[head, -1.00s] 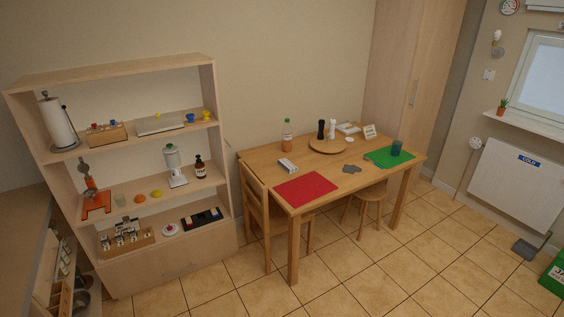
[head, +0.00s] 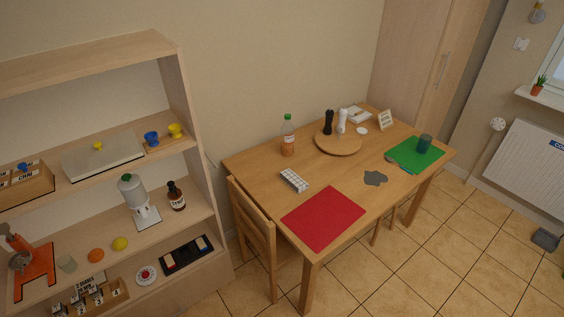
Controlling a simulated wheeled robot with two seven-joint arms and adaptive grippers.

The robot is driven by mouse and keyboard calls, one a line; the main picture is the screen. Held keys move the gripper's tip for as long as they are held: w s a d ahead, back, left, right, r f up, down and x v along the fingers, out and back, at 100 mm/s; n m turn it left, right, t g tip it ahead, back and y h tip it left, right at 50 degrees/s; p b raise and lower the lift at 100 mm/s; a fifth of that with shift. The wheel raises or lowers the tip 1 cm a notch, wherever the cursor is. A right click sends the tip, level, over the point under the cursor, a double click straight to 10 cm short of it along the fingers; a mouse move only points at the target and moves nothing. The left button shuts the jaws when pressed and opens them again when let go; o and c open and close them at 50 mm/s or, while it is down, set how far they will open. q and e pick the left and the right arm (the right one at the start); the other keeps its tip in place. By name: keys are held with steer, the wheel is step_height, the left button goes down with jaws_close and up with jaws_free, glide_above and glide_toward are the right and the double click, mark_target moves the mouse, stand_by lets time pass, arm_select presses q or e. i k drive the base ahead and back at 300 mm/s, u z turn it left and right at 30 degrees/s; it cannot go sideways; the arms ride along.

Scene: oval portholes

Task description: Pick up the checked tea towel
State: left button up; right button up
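I see no checked tea towel that I can make out in the head view. A plain red mat (head: 324,217) lies flat on the near left of the wooden table (head: 258,168), and a green mat (head: 434,153) lies at its right end; neither shows checks. A small grey flat piece (head: 375,178) lies between them. Neither of my grippers is in view.
A wooden chair (head: 254,232) stands at the table's left side. A shelf unit (head: 206,195) on the left holds a bottle (head: 176,196), fruit and boxes. The table bears a bottle (head: 288,137), a round board (head: 338,148) and a dark cup (head: 424,144).

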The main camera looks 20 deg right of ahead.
mark_target(291, 179)
steer(key=i, duration=1.25)
steer(key=z, duration=0.5)
